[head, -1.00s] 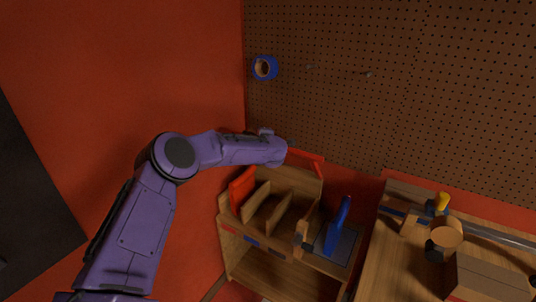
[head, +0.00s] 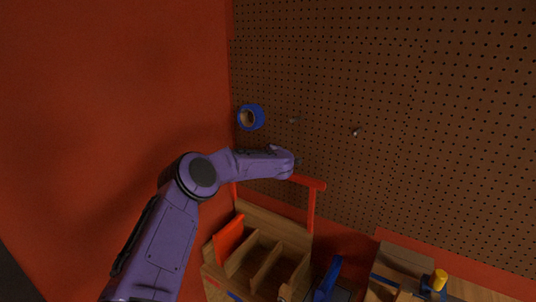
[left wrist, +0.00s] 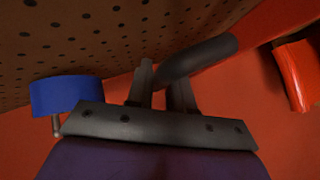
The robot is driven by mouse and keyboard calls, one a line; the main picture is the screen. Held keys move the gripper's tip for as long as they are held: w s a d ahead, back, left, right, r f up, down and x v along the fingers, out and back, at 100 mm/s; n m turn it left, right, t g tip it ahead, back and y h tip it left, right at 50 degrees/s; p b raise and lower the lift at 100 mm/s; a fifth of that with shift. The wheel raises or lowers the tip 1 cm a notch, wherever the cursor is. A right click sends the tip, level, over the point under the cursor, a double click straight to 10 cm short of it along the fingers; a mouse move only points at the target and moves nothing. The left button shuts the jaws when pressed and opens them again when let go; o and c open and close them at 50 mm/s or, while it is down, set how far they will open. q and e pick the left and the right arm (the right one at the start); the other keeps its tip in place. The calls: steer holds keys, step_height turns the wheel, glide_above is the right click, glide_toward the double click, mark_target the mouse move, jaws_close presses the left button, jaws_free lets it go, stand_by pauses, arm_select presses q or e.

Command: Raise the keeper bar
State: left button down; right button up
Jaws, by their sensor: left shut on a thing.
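The red keeper bar (head: 310,184) stands above the wooden divided caddy (head: 262,219), with a red upright (head: 311,206) below its right end and another partly behind my arm. My left gripper (left wrist: 163,80) is shut on a dark rounded grip (left wrist: 203,58) that runs off to the right in the left wrist view. In the head view the gripper is at the bar's middle, with its fingertips hidden by my wrist. A red piece, apparently part of the bar (left wrist: 299,72), shows at the right of the wrist view. My right gripper is not in view.
A blue tape roll (head: 250,117) hangs on the pegboard (head: 400,100) close to my left gripper; it also shows in the wrist view (left wrist: 66,95). A red panel (head: 228,240) stands in the caddy. A blue tool (head: 327,280) and a bench with a yellow-topped item (head: 439,279) are at lower right.

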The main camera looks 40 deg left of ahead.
arm_select(q)
steer(key=shift+d+f, duration=0.1)
steer(key=shift+f, duration=0.1)
steer(key=c, duration=1.1)
jaws_free()
steer(key=b+v, duration=0.4)
steer(key=v, duration=0.6)
steer(key=shift+s+d+r, duration=0.1)
steer(key=shift+r, duration=0.05)
